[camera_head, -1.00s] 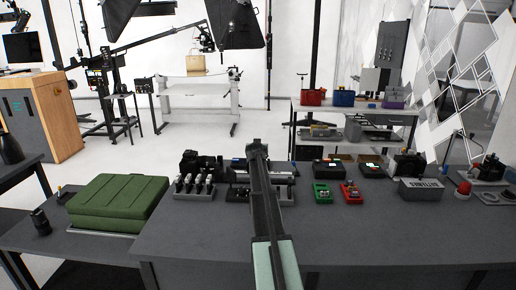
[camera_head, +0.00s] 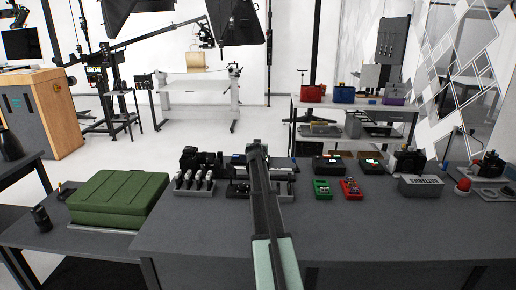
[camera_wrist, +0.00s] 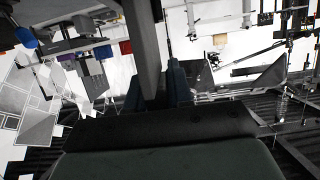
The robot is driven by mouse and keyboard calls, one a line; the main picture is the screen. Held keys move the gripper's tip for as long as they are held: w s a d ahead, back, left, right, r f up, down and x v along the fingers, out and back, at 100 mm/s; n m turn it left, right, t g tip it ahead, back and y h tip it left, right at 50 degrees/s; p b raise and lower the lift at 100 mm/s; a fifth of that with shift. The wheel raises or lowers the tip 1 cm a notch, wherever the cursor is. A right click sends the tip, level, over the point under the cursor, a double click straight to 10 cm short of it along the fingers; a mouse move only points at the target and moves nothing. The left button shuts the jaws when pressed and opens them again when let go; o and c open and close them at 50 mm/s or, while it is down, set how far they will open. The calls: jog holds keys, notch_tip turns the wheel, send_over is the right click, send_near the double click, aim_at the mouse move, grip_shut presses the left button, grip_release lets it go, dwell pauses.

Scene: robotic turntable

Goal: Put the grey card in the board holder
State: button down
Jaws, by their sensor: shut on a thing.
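In the wrist view my gripper (camera_wrist: 157,88) is shut on a flat grey slab, which looks like the grey card (camera_wrist: 143,40). The slab stands up between the two dark bluish fingers and runs out of the top of the picture. In the head view my arm points away over the dark table, and it hides the gripper and the card. I cannot make out the board holder for certain. Dark devices stand on both sides of the arm's far end, and part of that area is covered by the arm.
A green case (camera_head: 120,192) lies on the left table. A rack of upright white-and-black tools (camera_head: 194,184) stands left of my arm. Green (camera_head: 322,189) and red (camera_head: 350,189) boxes and a grey lettered box (camera_head: 420,187) stand to the right. The table front (camera_head: 390,235) is clear.

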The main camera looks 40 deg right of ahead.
jog(key=shift+f, duration=0.45)
jog(key=c, duration=0.9)
grip_release()
jog(key=shift+c, duration=0.2)
jog(key=shift+a, duration=0.1)
jog(key=v, duration=1.3)
jog(key=shift+s+a, duration=0.25)
jog(key=shift+s, duration=0.05)
